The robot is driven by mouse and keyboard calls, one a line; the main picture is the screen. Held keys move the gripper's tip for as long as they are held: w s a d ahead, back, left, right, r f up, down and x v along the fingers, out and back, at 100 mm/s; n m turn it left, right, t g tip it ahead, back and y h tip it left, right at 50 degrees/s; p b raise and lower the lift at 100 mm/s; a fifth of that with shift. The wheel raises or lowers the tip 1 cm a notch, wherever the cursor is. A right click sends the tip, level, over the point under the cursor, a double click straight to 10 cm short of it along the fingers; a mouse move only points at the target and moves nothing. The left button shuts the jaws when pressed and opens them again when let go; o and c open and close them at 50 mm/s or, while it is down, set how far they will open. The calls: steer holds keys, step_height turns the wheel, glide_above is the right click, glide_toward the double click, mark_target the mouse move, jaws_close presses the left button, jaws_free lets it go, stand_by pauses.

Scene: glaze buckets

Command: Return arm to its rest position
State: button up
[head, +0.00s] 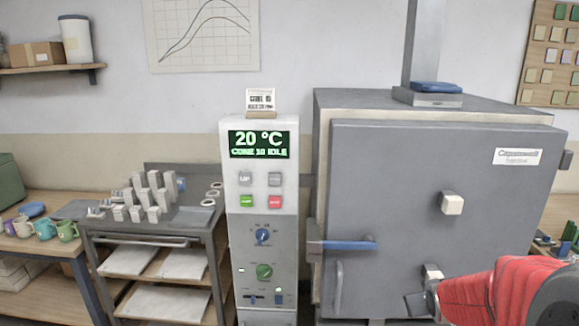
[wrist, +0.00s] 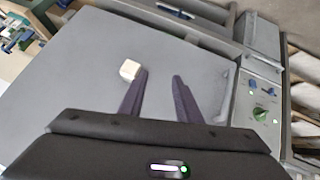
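My red arm (head: 505,295) reaches in from the lower right of the head view, in front of the grey kiln door (head: 400,170). In the wrist view my gripper (wrist: 160,76) has its two dark fingers apart, with only the grey door surface showing between them. It is open and empty. A pale block (wrist: 130,70) on the door appears just left of the left fingertip; I cannot tell the distance between them. My gripper's fingers cannot be made out in the head view.
The kiln door has a blue-handled latch (head: 348,245) and appears shut. The control panel (head: 262,215) left of it reads 20 °C, idle. A grey rack (head: 150,225) with small pale pieces on top stands further left. Several mugs (head: 45,229) stand on the left bench.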

steer(key=s+a+r+g+y, duration=0.1)
steer(key=s+a+r, duration=0.4)
steer(key=s+a, duration=0.4)
steer(key=s+a+r+g+y, duration=0.1)
steer(key=s+a+r, duration=0.4)
steer(key=s+a, duration=0.5)
steer(key=s+y, duration=0.1)
steer(key=s, duration=0.5)
steer(key=shift+s+m+g, duration=0.4)
steer(key=shift+d+r, duration=0.1)
steer(key=shift+d, duration=0.05)
